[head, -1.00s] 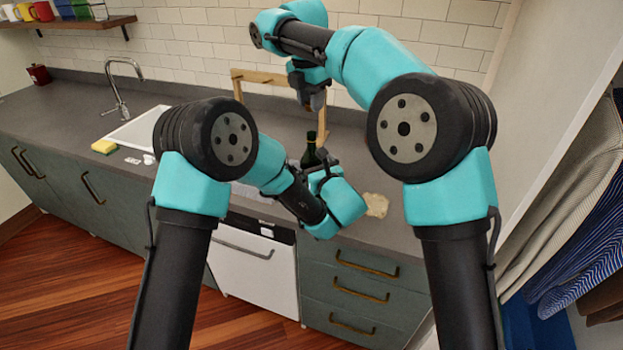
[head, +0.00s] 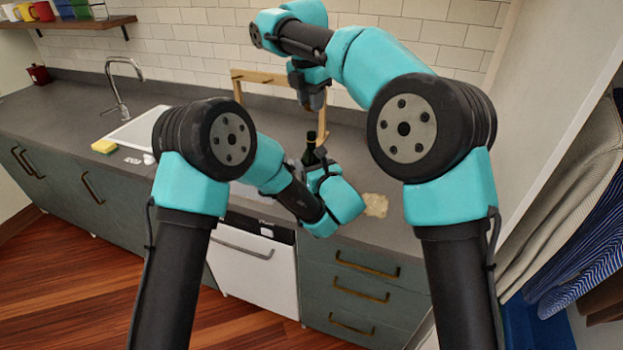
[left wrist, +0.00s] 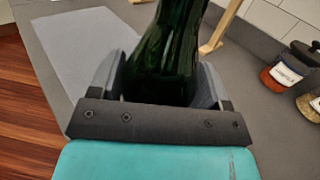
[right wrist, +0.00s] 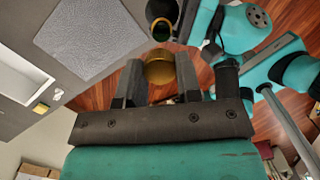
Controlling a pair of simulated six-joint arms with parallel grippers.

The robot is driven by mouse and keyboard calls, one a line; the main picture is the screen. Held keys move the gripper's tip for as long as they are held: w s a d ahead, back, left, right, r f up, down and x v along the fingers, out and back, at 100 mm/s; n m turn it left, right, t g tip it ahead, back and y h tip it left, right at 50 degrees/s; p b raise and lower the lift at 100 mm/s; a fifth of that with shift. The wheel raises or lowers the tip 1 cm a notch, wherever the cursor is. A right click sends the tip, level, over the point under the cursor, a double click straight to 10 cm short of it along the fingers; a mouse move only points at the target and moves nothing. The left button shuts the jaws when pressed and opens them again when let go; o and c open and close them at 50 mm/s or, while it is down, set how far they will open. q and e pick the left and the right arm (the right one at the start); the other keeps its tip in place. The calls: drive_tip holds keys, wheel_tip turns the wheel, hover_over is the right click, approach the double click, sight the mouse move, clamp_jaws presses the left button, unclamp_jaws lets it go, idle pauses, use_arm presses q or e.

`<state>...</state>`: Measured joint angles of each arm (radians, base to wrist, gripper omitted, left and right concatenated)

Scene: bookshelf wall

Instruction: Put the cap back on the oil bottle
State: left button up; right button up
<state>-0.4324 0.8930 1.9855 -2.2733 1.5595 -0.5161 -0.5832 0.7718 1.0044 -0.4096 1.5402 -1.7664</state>
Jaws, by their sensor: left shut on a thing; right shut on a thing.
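My right gripper (head: 313,102) is above the bottle, pointing down. In the right wrist view it is shut on a gold cap (right wrist: 160,68). The bottle's round mouth (right wrist: 162,29) shows just beyond the cap there. The cap is apart from the bottle in the head view, where the cap itself is too small to make out.
A wooden rack (head: 257,76) stands behind the bottle against the tiled wall. Jars (left wrist: 287,68) stand to the right in the left wrist view. A grey mat (right wrist: 95,38) lies on the counter. The sink (head: 142,128) and sponge (head: 104,146) are at the left.

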sight(312, 133)
use_arm(q)
drive_tip(key=shift+c, duration=1.3)
use_arm(e)
drive_tip(key=shift+f, duration=2.5)
drive_tip(key=shift+f, duration=0.9)
drive_tip(key=shift+f, duration=0.5)
